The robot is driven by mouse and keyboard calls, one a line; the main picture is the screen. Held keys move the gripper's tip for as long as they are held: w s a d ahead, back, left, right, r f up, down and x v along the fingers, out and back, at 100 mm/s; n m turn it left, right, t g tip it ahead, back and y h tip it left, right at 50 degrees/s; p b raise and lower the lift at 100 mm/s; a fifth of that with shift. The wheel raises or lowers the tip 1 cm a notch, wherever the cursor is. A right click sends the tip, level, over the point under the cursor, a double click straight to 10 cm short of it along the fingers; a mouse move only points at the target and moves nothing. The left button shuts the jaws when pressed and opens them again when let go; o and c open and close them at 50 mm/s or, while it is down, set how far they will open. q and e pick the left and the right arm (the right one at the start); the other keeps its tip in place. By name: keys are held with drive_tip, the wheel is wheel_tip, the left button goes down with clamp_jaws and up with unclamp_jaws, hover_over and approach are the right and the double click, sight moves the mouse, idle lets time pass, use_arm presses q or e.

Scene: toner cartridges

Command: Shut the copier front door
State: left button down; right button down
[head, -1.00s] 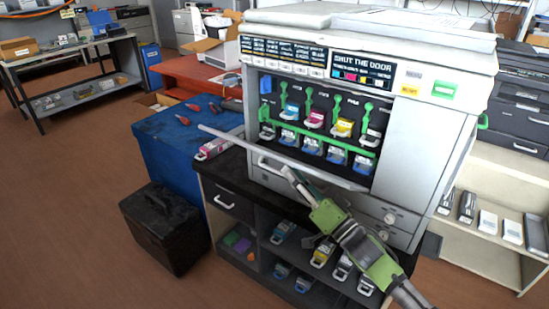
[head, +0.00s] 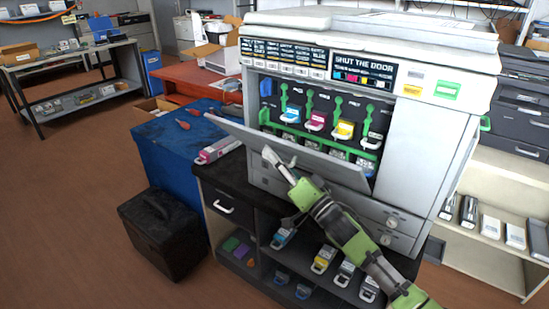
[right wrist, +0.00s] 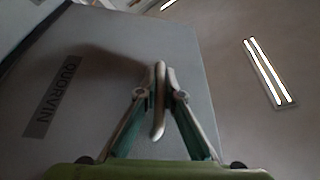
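The copier (head: 432,130) stands on a dark cabinet. Its front door (head: 325,165) is hinged low and partly open, tilted outward, its upper edge apart from the body. The toner bay (head: 318,120) shows above it, its lower part hidden by the door. My right gripper (head: 267,153) is at the door's outer face near the free edge. In the right wrist view, its fingers (right wrist: 162,78) are closed around a thin bar (right wrist: 158,115), apparently the door handle, in front of the grey door face (right wrist: 95,85). My left gripper is not in view.
A pink-and-white cartridge (head: 218,150) lies on the cabinet top (head: 228,167) left of the door. Below, the shelves hold several cartridges. A blue table (head: 165,150) with tools and a black case (head: 163,230) stand left. Open floor lies further left.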

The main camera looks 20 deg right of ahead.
use_arm(q)
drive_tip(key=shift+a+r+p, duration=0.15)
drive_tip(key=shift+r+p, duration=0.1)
drive_tip(key=shift+p, duration=0.05)
use_arm(e)
drive_tip(key=shift+w+d+r, duration=0.1)
drive_tip(key=shift+d+r, duration=0.1)
drive_tip(key=shift+r, duration=0.1)
